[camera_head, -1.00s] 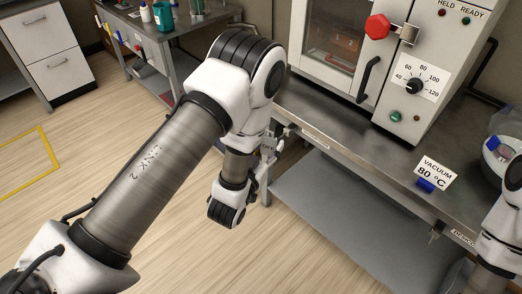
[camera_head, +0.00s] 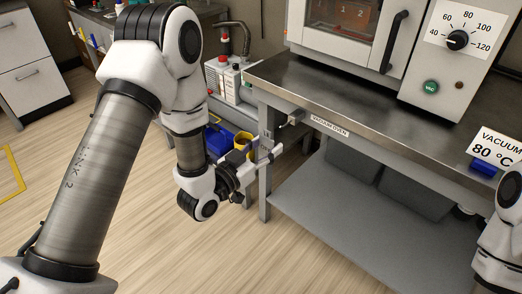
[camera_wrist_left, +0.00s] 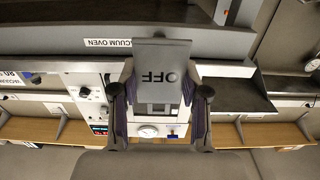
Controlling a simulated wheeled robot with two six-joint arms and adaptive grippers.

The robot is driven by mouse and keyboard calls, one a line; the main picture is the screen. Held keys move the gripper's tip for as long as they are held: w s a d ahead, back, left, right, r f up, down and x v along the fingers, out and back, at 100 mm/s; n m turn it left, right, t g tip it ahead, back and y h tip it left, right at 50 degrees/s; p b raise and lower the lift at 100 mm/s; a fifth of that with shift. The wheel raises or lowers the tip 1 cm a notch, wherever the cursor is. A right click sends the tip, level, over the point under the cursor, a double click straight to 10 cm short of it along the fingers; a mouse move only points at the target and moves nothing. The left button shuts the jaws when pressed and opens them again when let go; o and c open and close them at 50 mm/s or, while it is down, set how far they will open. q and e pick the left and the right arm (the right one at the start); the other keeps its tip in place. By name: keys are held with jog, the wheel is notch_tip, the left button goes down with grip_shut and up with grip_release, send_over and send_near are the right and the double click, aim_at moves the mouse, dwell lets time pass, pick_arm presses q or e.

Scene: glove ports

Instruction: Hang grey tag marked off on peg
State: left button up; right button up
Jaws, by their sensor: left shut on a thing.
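The grey tag marked OFF (camera_wrist_left: 163,62) is held between the two fingers of my left gripper (camera_wrist_left: 160,95), its lettering upside down in the left wrist view. In the head view my left gripper (camera_head: 262,153) is beside the left front corner of the bench, below its top. The tag shows there only as a small grey piece (camera_head: 267,137) at the fingertips. A small metal fitting (camera_head: 292,117), perhaps the peg, sticks out from the bench's front edge, just right of and above the tag. The tag appears apart from it. My right gripper is out of view.
The steel bench (camera_head: 330,98) carries the vacuum oven (camera_head: 360,35) and a VACUUM 80 °C sign (camera_head: 494,146). A VACUUM OVEN label (camera_head: 329,126) is on its front edge. A lower shelf (camera_head: 340,205) lies beneath. A blue bin (camera_head: 217,140) and yellow container (camera_head: 243,139) stand behind my gripper.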

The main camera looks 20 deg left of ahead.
pick_arm(q)
jog(key=shift+f+x, duration=0.15)
jog(key=shift+x, duration=1.05)
jog(key=shift+f+x, duration=0.15)
jog(key=shift+x, duration=1.1)
jog(key=shift+w+d, duration=0.15)
jog(key=shift+w, duration=0.35)
jog(key=shift+c, duration=0.3)
jog(key=shift+w+d+f+b, duration=0.1)
jog(key=shift+w+b, duration=0.1)
jog(key=shift+b, duration=0.1)
grip_shut()
jog(key=shift+w+d+f, duration=0.2)
jog(key=shift+w+f, duration=0.2)
jog(key=shift+w, duration=0.15)
jog(key=o, duration=1.2)
grip_release()
jog(key=shift+o, duration=0.2)
